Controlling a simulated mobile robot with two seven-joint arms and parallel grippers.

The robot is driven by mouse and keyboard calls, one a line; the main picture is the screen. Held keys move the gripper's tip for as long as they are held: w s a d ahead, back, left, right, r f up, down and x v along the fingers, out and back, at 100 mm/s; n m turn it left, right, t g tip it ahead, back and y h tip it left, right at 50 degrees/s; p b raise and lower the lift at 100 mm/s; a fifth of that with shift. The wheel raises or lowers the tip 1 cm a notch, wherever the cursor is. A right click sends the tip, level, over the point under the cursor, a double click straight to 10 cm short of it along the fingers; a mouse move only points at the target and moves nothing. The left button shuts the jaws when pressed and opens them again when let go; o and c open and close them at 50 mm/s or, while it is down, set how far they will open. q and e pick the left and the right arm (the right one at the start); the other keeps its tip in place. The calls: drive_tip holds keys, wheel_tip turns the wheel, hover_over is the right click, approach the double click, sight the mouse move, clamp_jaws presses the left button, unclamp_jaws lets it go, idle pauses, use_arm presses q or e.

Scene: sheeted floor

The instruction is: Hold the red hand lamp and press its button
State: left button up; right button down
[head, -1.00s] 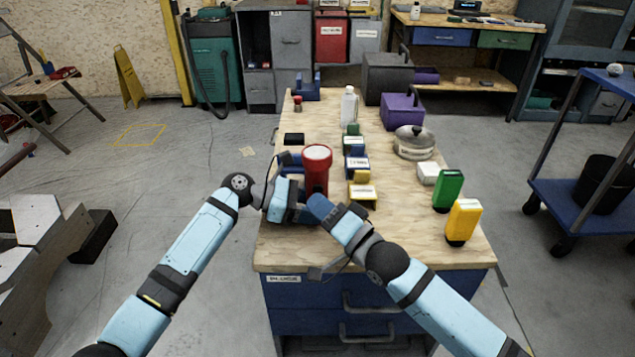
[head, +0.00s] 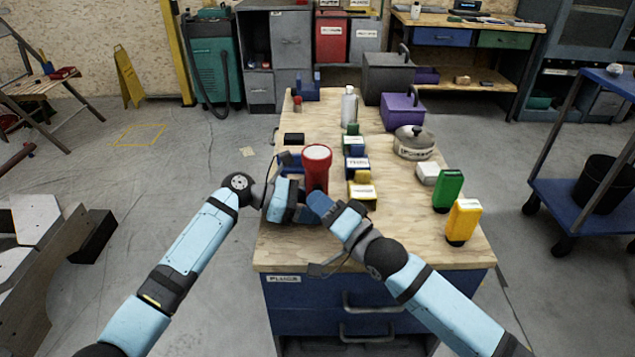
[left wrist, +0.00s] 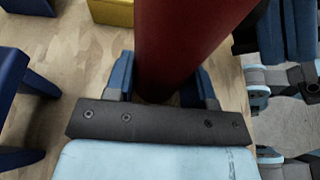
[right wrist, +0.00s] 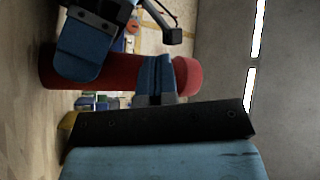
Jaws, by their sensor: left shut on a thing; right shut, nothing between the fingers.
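The red hand lamp (head: 317,172) stands upright over the near left part of the workbench, its wide pale-faced head on top. My left gripper (head: 292,203) is shut around the lamp's lower body; the left wrist view shows the red body (left wrist: 182,40) between the two blue fingers. My right gripper (head: 320,203) is shut and empty, with its fingertips at the near side of the lamp. In the right wrist view the closed fingers (right wrist: 155,75) overlap the red body (right wrist: 115,78); I cannot tell whether they touch it. The button is not visible.
The wooden benchtop (head: 400,225) is clear at the near right. Yellow (head: 462,221) and green (head: 448,190) upright items stand on the right. Behind the lamp are several small coloured blocks, a white bottle (head: 349,106), a lidded pot (head: 413,142) and a purple box (head: 402,108).

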idle(0.4)
drive_tip(key=shift+s, duration=0.45)
drive_tip(key=s, duration=0.6)
drive_tip(key=shift+d, duration=0.2)
use_arm(q)
drive_tip(key=o, duration=1)
